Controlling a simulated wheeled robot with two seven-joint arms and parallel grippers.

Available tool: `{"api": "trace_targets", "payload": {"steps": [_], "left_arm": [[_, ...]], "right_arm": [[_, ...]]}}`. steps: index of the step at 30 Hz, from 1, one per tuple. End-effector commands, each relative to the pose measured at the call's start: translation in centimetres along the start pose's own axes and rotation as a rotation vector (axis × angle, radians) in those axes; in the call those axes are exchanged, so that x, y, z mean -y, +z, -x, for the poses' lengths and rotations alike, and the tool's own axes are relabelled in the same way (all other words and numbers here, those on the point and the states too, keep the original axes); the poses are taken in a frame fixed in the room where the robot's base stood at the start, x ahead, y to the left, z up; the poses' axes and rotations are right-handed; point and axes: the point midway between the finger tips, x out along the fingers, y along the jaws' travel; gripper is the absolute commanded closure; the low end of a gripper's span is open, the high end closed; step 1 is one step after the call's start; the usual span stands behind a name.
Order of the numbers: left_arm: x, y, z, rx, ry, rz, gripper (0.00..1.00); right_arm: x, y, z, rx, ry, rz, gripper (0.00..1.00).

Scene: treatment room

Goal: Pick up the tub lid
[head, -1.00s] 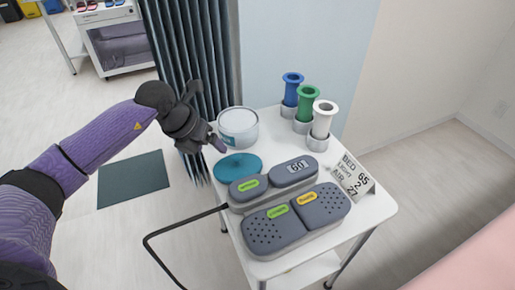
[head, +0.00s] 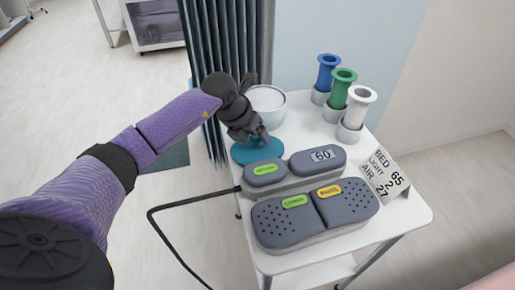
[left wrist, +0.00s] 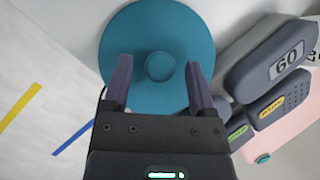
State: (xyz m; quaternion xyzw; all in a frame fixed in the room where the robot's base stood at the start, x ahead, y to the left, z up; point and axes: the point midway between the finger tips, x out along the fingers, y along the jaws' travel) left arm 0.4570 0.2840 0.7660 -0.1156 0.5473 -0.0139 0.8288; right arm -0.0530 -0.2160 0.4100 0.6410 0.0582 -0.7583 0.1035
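The tub lid is a teal disc (head: 258,151) lying on the white table in front of the white tub (head: 268,103), with my left gripper covering part of it. In the left wrist view the lid (left wrist: 150,30) has a round raised knob (left wrist: 160,66) at its middle. My left gripper (head: 262,138) is over the lid. In the left wrist view its two fingers (left wrist: 160,78) are apart, one on each side of the knob, with a gap to it. My right gripper is not in view.
Grey foot-pedal units (head: 315,215) with green and yellow labels sit close to the right of the lid. Blue, green and white spools (head: 343,85) stand in cups behind. A sign (head: 385,178) stands at the right. A curtain (head: 230,50) hangs behind my left arm.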

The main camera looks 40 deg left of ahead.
Motion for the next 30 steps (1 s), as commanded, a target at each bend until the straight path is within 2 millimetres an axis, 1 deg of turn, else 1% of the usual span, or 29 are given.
{"api": "trace_targets", "payload": {"steps": [1, 2, 3, 5, 6, 8, 9, 10, 17, 19, 20, 23, 24, 27, 30], "left_arm": [[0.0, 0.0, 0.0, 0.0, 0.0, 0.0, 0.4], [0.0, 0.0, 0.0, 0.0, 0.0, 0.0, 0.46], [0.0, 0.0, 0.0, 0.0, 0.0, 0.0, 0.55], [0.0, 0.0, 0.0, 0.0, 0.0, 0.0, 0.67], [0.0, 0.0, 0.0, 0.0, 0.0, 0.0, 0.76], [0.0, 0.0, 0.0, 0.0, 0.0, 0.0, 0.89], [0.0, 0.0, 0.0, 0.0, 0.0, 0.0, 0.97], [0.0, 0.0, 0.0, 0.0, 0.0, 0.0, 1.0], [0.0, 0.0, 0.0, 0.0, 0.0, 0.0, 1.0], [0.1, 0.2, 0.4, 0.001, 0.0, 0.0, 1.0], [0.2, 0.4, 0.9, 0.003, -0.001, -0.001, 1.0], [0.8, 1.5, 3.4, 0.007, 0.0, -0.002, 1.0], [1.0, 2.0, 4.6, 0.009, -0.001, -0.001, 1.0], [1.6, 2.9, 6.9, 0.008, -0.001, -0.001, 1.0], [2.0, 3.5, 8.5, 0.005, -0.004, -0.007, 1.0]], "right_arm": [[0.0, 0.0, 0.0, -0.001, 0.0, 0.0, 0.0], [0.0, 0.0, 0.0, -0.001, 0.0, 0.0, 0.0], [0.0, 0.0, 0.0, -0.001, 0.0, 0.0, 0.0], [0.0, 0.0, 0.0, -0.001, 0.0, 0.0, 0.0], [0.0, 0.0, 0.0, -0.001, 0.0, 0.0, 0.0], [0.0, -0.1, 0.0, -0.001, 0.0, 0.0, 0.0], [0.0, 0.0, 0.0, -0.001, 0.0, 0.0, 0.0], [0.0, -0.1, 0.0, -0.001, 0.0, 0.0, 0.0], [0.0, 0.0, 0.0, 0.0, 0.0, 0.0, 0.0], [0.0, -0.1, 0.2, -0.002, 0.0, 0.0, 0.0], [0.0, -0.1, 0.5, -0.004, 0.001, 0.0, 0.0], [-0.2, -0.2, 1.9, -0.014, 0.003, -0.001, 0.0], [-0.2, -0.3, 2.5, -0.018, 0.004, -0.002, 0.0], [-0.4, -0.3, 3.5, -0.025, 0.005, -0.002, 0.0], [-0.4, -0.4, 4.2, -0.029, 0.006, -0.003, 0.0]]}}
